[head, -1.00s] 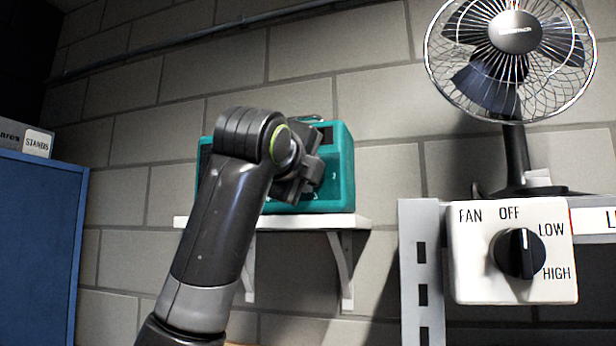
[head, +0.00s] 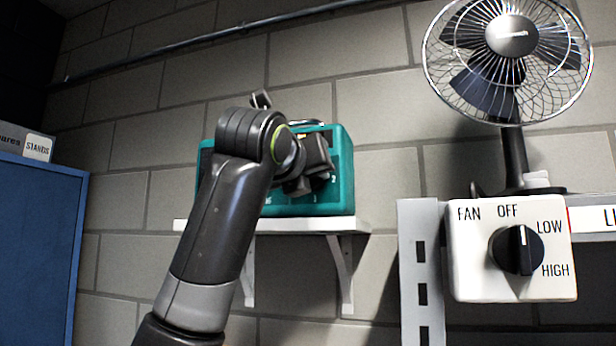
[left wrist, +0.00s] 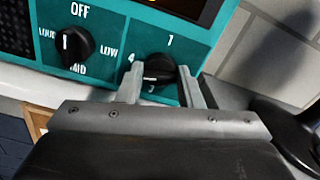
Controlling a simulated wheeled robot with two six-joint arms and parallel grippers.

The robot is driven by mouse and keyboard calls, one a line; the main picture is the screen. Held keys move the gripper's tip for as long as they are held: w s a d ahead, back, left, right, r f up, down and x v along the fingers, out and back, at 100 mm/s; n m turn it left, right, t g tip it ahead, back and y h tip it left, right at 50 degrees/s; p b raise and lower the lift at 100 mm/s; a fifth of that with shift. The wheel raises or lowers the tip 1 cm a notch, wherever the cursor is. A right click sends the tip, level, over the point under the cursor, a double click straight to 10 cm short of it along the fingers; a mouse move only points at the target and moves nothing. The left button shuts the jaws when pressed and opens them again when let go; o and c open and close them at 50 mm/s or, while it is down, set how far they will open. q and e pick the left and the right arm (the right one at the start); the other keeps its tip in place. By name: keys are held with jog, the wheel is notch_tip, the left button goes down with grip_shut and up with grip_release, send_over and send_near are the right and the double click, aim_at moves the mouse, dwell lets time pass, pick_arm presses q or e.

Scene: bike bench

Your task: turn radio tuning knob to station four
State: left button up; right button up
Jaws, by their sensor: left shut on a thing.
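The teal radio (head: 344,172) stands on a white wall shelf, partly hidden by my left arm in the head view. In the left wrist view its black tuning knob (left wrist: 158,68) has the numbers 1, 4 and 3 visible around it. My left gripper (left wrist: 162,76) has one finger on each side of this knob and is shut on it. In the head view my left gripper (head: 318,170) is at the radio's front. My right gripper is not in view.
The white shelf (head: 345,224) is narrow, with brackets beneath. At the right are a fan (head: 512,60) and a FAN switch box (head: 470,280) on a grey rack. A blue cabinet (head: 40,240) stands at the left.

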pick_arm(q)
jog(key=m, duration=0.3)
jog(key=shift+f, duration=0.2)
jog(key=shift+r+m, duration=0.15)
jog(key=shift+m, duration=0.35)
jog(key=o, duration=1)
jog(key=b+v, duration=0.7)
jog(key=v, duration=1)
jog(key=shift+s+r, duration=0.1)
jog(key=shift+s, duration=0.1)
